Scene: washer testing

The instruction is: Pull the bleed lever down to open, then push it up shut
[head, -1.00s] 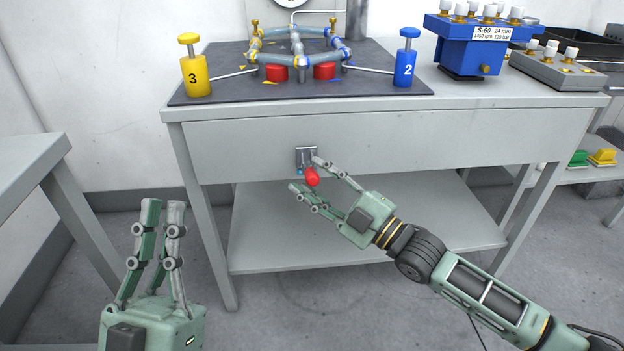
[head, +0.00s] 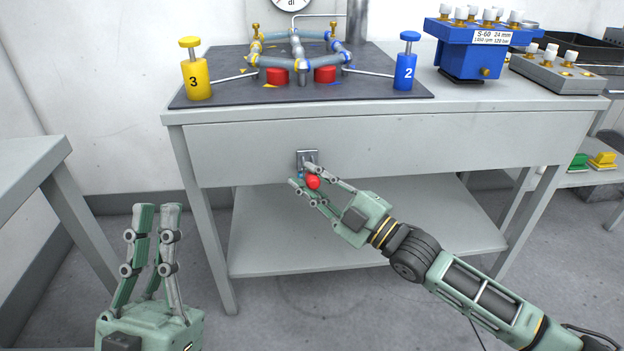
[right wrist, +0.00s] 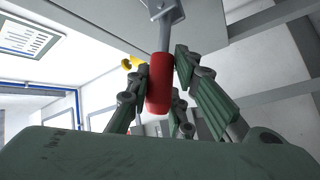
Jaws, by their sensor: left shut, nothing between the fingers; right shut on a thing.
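The bleed lever has a red grip (head: 313,182) and hangs from a small metal plate (head: 307,158) on the front of the bench. In the right wrist view the red grip (right wrist: 160,84) stands between my fingers, with its metal shaft (right wrist: 165,35) running to the plate. My right gripper (head: 302,175) is shut on the red grip, its fingers on both sides of it. Part of the grip is hidden by a finger in the head view. My left gripper (head: 157,207) is shut and empty, pointing up at the lower left, away from the lever.
On the bench (head: 480,112) stand a ring of grey pipes (head: 300,62), a yellow cylinder 3 (head: 196,77), a blue cylinder 2 (head: 405,70) and a blue block (head: 468,55). A lower shelf (head: 360,245) lies below the lever. Another table (head: 25,165) is at left.

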